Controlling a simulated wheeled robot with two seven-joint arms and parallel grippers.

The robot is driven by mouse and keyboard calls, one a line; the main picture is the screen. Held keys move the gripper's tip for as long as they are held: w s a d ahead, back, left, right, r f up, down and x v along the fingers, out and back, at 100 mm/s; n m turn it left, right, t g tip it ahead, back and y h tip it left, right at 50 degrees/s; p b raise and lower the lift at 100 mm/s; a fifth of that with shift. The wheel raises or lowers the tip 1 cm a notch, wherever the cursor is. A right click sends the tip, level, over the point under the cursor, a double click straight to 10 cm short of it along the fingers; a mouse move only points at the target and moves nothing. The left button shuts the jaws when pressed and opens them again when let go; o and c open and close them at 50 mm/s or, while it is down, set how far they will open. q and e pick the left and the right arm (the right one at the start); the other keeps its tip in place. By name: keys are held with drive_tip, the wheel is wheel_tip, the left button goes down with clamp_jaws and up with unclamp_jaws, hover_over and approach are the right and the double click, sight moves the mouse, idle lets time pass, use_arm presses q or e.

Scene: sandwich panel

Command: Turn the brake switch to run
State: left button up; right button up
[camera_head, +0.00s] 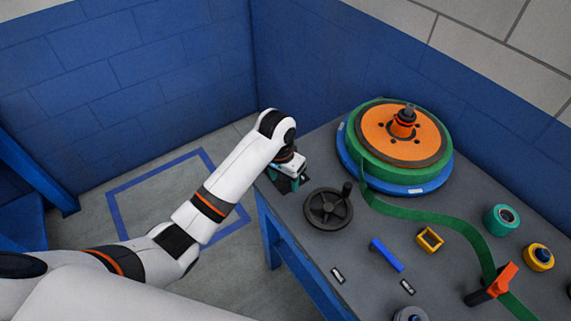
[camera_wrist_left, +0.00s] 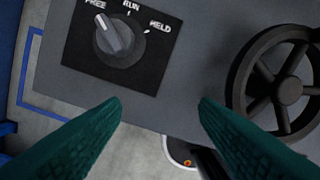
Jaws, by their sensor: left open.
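The brake switch (camera_wrist_left: 120,42) is a grey round knob on a black plate (camera_wrist_left: 84,62) marked FREE, RUN and HELD, in the wrist view. Its light ridge points up-left, toward FREE. In the head view my arm and gripper hide the switch. My left gripper (camera_head: 288,178) is over the far left corner of the bench. In the wrist view its two teal fingers (camera_wrist_left: 160,104) are wide apart with nothing between them. The knob lies beyond the fingertips, nearer the left finger, and is not touched. My right gripper is not in view.
A black handwheel (camera_head: 328,224) with a crank knob stands close right of my gripper; it also shows in the wrist view (camera_wrist_left: 287,92). A green-and-orange reel (camera_head: 378,162) stands behind on the bench (camera_head: 372,288). A green strap, blue bar and yellow square block lie further right.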

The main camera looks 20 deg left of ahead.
use_arm(q)
drive_tip(key=w+a+r, duration=0.2)
drive_tip(key=w+r, duration=0.5)
drive_tip(key=w, duration=0.1)
drive_tip(key=shift+g+y, duration=0.3)
drive_tip(key=shift+y, duration=0.1)
drive_tip(key=f, duration=0.4)
drive_tip(key=f+p, duration=0.1)
drive_tip(key=f, duration=0.6)
drive_tip(key=shift+s+f+p, duration=0.25)
drive_tip(key=shift+f+p, duration=0.1)
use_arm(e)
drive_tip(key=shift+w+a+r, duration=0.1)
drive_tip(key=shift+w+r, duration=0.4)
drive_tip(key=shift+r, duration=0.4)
use_arm(q)
drive_tip(key=c, duration=1)
drive_tip(key=shift+o, duration=0.2)
